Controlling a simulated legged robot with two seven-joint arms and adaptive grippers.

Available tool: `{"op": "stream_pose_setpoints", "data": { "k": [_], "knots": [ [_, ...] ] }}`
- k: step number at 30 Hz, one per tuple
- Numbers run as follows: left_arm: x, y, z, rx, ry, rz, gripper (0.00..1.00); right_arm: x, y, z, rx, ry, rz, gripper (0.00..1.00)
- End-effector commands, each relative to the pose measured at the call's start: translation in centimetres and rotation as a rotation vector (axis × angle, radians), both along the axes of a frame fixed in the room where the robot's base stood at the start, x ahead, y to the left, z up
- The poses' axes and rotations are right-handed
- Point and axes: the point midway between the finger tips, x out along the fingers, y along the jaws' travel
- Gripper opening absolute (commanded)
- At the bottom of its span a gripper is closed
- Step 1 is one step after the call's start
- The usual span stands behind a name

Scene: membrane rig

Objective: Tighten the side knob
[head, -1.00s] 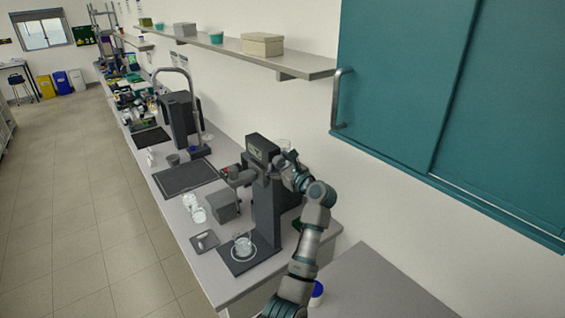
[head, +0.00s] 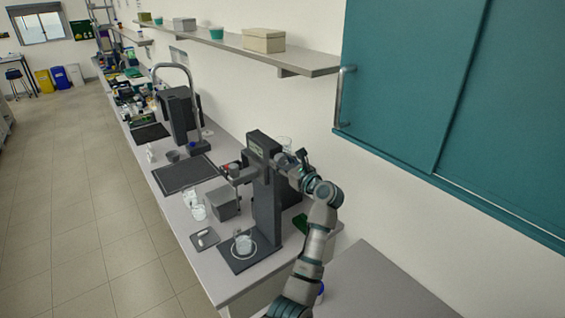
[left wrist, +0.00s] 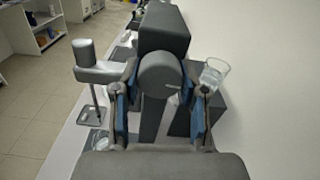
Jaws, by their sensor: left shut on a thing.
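The membrane rig is a dark column (head: 267,210) on a flat base, with a small screen on its head, at the right end of the bench. The side knob (left wrist: 163,72) is a round dark grey piece in the middle of the left wrist view. My left gripper (head: 293,168) is at the upper right side of the rig. In the left wrist view its two blue-padded fingers (left wrist: 163,98) lie on either side of the knob, shut on it. The knob is mostly hidden in the head view. My right gripper is not in view.
A glass beaker (head: 243,244) stands on the rig's base. Another glass vessel (left wrist: 214,72) is close to the right finger in the wrist view. A grey arm-like part (left wrist: 98,70) juts out left of the knob. A teal cabinet (head: 400,90) hangs at the right.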

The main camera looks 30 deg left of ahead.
Motion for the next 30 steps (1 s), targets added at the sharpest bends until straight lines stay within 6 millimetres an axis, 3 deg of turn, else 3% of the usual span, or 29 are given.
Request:
{"op": "stream_pose_setpoints", "data": {
  "k": [1,12,30],
  "knots": [
    [0.0,-0.1,0.7,0.018,0.012,-0.005,0.08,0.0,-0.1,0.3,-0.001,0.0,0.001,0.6],
    [0.0,-0.1,1.0,0.134,0.294,-0.004,0.08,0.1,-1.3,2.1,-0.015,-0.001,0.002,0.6],
    [0.1,-0.2,1.1,0.353,0.822,-0.005,0.08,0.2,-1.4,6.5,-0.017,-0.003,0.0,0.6]
  ]
}}
